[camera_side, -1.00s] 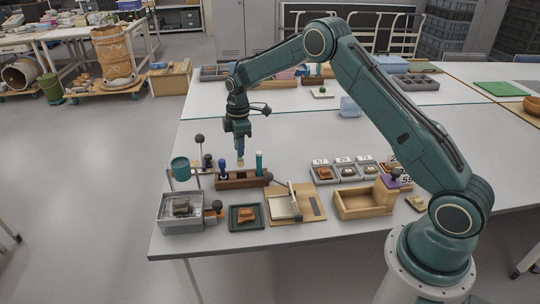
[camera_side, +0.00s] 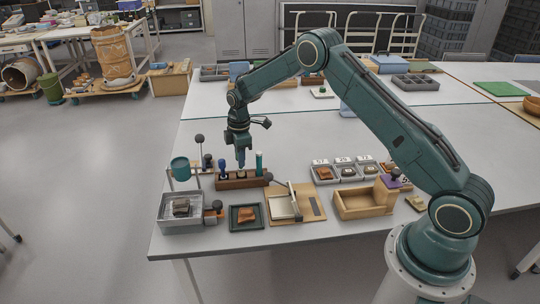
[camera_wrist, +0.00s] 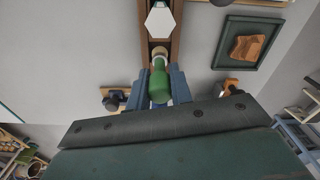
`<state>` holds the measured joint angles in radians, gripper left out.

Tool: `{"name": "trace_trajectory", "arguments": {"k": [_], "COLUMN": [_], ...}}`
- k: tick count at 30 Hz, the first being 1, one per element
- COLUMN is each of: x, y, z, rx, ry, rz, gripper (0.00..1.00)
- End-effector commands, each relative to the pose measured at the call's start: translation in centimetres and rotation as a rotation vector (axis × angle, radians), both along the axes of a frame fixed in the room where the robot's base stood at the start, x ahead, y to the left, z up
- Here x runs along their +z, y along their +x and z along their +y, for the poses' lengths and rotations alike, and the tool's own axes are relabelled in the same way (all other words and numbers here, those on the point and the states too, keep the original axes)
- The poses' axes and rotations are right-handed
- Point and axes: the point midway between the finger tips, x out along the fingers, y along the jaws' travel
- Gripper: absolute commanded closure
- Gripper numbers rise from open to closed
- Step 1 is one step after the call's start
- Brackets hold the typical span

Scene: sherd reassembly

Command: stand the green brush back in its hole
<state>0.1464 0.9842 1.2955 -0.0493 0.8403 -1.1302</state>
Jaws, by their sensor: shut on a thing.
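My gripper (camera_wrist: 160,88) is shut on the green brush (camera_wrist: 159,82), with a blue finger on each side of its green body in the wrist view. The brush's pale end (camera_wrist: 159,53) points away from the gripper, over the brown wooden block. In the side view my gripper (camera_side: 241,163) is just above the middle of the wooden block (camera_side: 232,184), between a blue-handled tool and a teal cylinder. The brush is mostly hidden there by the fingers. I cannot tell whether its tip is inside a hole.
The blue-handled tool (camera_side: 222,166) and teal cylinder (camera_side: 259,161) stand at the block close to my gripper. A dark tray (camera_side: 233,223) with an orange-brown sherd, a metal tray (camera_side: 166,222) and a wooden board (camera_side: 312,211) lie in front. The table behind the block is largely clear.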

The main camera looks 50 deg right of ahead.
Motion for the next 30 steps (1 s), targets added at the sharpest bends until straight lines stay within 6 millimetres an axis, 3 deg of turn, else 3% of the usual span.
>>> {"name": "trace_trajectory", "arguments": {"k": [15, 30], "x": [-2.2, -2.5], "y": [0.0, 0.0], "z": [0.0, 0.0], "rx": [0.000, 0.000], "ry": [0.000, 0.000], "rz": [0.000, 0.000], "gripper": [1.00, 1.00]}}
